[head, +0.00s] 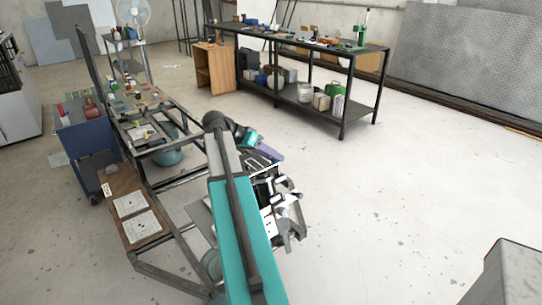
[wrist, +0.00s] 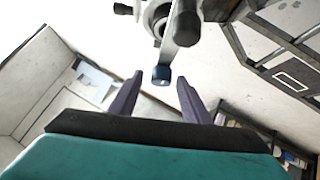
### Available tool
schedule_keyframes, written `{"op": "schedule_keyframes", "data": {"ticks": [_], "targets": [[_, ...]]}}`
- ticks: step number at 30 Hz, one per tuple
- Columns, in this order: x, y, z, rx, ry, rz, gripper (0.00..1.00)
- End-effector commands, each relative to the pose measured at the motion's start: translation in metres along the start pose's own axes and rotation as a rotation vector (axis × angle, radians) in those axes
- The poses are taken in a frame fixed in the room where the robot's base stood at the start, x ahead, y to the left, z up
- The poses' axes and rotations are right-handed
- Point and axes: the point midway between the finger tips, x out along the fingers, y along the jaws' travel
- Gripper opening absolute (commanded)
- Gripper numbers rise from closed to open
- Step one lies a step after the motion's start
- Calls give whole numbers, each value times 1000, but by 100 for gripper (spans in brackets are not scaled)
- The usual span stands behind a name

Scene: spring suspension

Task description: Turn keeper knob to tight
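My gripper (wrist: 160,82) is open, its two purple-grey fingers spread apart. In the wrist view a small dark round knob with a bluish face (wrist: 161,76) shows between the fingertips, at the end of a pale bar (wrist: 178,30). There are visible gaps on both sides of it, and I cannot tell its depth or whether it is the keeper knob. A black knob (wrist: 123,9) and round metal parts show higher up. In the head view my gripper (head: 268,154) is above the spring suspension fixture (head: 275,205), whose near side is partly hidden by my arm.
A dark metal frame bench (head: 185,180) stands left of the fixture, with a wooden board with printed sheets (head: 128,210). A blue cart (head: 85,145) is beyond. A long workbench (head: 345,60) stands at the back. The floor to the right is mostly clear, with a grey box (head: 505,275) at lower right.

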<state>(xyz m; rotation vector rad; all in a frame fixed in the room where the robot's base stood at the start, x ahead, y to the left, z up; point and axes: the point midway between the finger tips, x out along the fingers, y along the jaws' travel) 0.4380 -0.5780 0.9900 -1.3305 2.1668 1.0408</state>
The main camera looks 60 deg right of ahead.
Motion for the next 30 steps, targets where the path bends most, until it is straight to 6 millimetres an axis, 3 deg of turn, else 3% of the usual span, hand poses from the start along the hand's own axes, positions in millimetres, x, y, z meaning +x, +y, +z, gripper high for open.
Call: {"op": "schedule_keyframes", "data": {"ticks": [8,14,30], "targets": [[-2,-1,1,-1,-1,-1,43],[-16,-1,1,-1,-1,-2,43],[-98,-2,0,-1,1,-2,43]]}}
